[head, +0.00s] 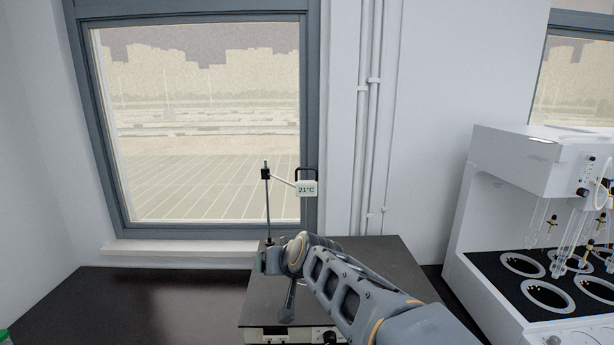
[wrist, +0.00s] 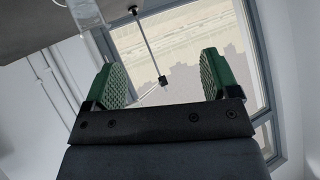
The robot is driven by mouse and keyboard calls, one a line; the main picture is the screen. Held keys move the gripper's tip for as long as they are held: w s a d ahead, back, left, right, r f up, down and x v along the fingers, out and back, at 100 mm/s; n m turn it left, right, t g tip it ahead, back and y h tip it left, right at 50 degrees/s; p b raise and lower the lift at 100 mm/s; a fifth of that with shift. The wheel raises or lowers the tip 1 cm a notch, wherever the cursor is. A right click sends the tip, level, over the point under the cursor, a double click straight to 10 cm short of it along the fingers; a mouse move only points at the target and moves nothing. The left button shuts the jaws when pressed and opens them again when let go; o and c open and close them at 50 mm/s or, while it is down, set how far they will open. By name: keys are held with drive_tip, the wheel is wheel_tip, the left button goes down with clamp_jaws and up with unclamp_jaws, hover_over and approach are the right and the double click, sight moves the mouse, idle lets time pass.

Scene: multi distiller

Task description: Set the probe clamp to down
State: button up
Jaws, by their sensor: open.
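The probe clamp (head: 265,174) is a small black block high on a thin upright rod (head: 268,212). A thin arm runs from it down to the right to a probe display (head: 307,188) reading 21°C. The rod stands at the back of a dark-topped hotplate unit (head: 385,258). My gripper (head: 262,260) is low near the rod's foot, below the clamp, and partly hidden by my wrist. In the wrist view my gripper (wrist: 161,65) is open with green pads apart. The rod (wrist: 147,42) and black clamp (wrist: 163,81) show between the pads, beyond them, with no visible contact.
A white multi-position distiller (head: 510,160) with glassware and round wells stands at the right. A window (head: 200,130) and wall pipes (head: 370,110) are behind. A clear object (wrist: 88,14) shows at the wrist view's top left.

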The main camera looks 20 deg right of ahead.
drive_tip(key=w+d+r+m+t+h, duration=0.2)
drive_tip(key=w+d+r+t+h, duration=0.1)
drive_tip(key=w+d+r+t, duration=0.4)
drive_tip(key=m+g+h, duration=0.1)
drive_tip(key=h, duration=0.5)
approach(307, 169)
drive_tip(key=x, duration=1)
drive_tip(key=shift+w+d+f+p, duration=0.1)
drive_tip(key=shift+w+p, duration=0.15)
drive_tip(key=shift+p, duration=0.15)
drive_tip(key=c, duration=1)
drive_tip(key=shift+o, duration=0.2)
wheel_tip(307, 169, down, 14)
drive_tip(key=b, duration=1)
drive_tip(key=shift+r+b, duration=0.2)
drive_tip(key=shift+b, duration=0.1)
drive_tip(key=shift+f, duration=0.1)
drive_tip(key=o, duration=1)
drive_tip(key=shift+d, duration=0.1)
drive_tip(key=shift+c, duration=0.2)
